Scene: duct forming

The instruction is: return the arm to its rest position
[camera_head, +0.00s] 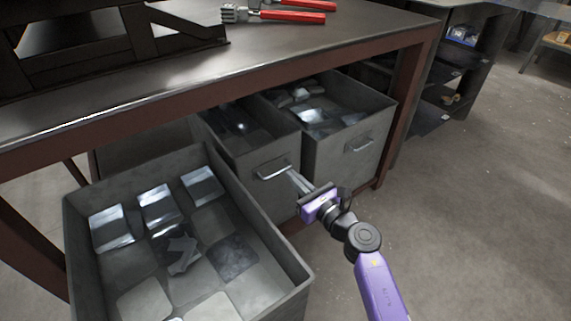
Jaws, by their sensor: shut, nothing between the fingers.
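My gripper (300,184) is at the middle of the view, at the end of my purple and black arm. Its fingers are together with nothing between them. The fingertips point up and left at the front of the middle grey bin (262,190), close to its metal handle (273,169). I cannot tell whether they touch the handle or the bin. My arm reaches in from the lower right.
A large open grey bin (268,262) with metal pieces stands at the lower left. Another grey bin (345,165) stands under the workbench (200,75). Red-handled tools (292,16) lie on the bench. Shelves (440,95) stand at the back right. The floor (480,210) at right is clear.

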